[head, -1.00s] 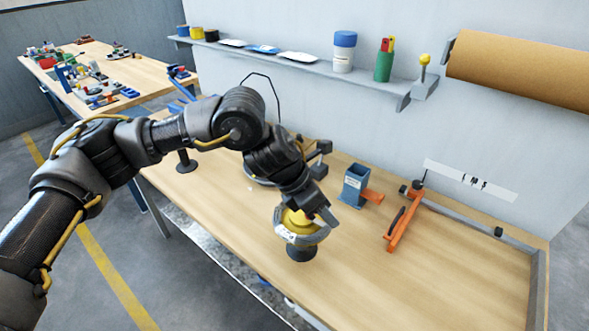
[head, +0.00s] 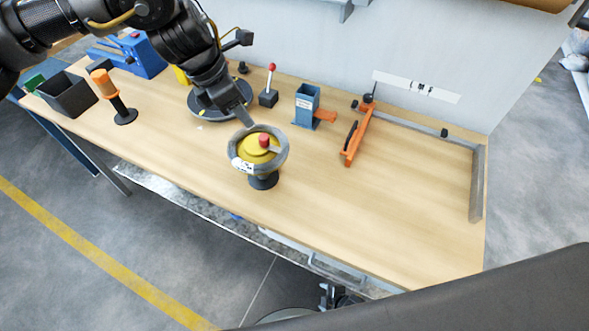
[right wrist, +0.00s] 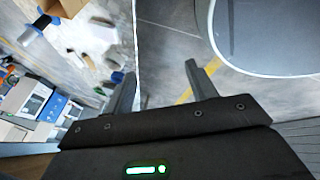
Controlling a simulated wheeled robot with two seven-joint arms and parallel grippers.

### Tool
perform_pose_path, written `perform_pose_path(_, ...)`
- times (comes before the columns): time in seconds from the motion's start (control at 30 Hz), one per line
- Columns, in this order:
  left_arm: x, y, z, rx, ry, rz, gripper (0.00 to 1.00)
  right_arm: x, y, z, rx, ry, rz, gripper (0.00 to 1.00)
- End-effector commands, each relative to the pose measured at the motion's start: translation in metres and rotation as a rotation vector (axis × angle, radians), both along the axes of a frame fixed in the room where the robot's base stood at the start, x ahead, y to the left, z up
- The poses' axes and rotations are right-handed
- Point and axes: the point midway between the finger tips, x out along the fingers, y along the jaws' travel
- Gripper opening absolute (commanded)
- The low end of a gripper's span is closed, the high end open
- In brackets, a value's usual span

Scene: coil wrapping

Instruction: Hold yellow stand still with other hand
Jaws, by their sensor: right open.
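The yellow stand (head: 248,157) is upright near the table's front edge in the head view, with a red knob on top and a black round foot. A grey ring-shaped coil (head: 283,158) with a white label sits around its yellow top. My left gripper (head: 245,118) comes down from behind, its fingertips at the coil's far rim; I cannot tell whether they touch it or how far apart they are. My right gripper (right wrist: 158,74) is open and empty in the right wrist view, with floor beyond its two fingers. The stand is not visible in that view.
Behind are a black turntable (head: 206,112), a red-knobbed lever (head: 268,90), a blue holder (head: 306,104) and an orange clamp tool (head: 357,136). An orange-handled post (head: 112,98) and dark bins (head: 67,94) stand left. The table (head: 400,210) is clear to the right.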

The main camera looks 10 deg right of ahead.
Motion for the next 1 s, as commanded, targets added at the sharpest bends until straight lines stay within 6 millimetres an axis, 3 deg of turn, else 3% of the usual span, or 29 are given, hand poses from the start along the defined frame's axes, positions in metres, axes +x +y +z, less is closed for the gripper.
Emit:
perform_pose_path(0.03, 0.0, 0.0, 0.0, 0.0, 0.0, 0.0, 0.36, 0.015, 0.025, 0.016, -0.007, -0.079, 0.151, 0.57)
perform_pose_path(0.1, 0.0, 0.0, 0.0, 0.0, 0.0, 0.0, 0.36, 0.025, 0.062, 0.04, -0.023, -0.198, 0.376, 0.57)
perform_pose_path(0.3, 0.0, 0.0, 0.0, -0.001, 0.0, 0.0, 0.36, 0.024, 0.162, 0.12, -0.059, -0.566, 0.95, 0.57)
perform_pose_path(0.5, 0.0, 0.0, 0.0, -0.001, 0.0, 0.0, 0.36, 0.056, 0.23, 0.224, -0.043, -0.795, 1.139, 0.57)
perform_pose_path(0.7, 0.0, 0.0, 0.0, -0.001, 0.0, 0.0, 0.36, 0.062, 0.271, 0.33, -0.027, -0.973, 1.272, 0.57)
perform_pose_path(1.0, 0.0, 0.0, 0.0, -0.001, 0.0, 0.0, 0.36, 0.032, 0.284, 0.435, -0.028, -1.161, 1.436, 0.57)
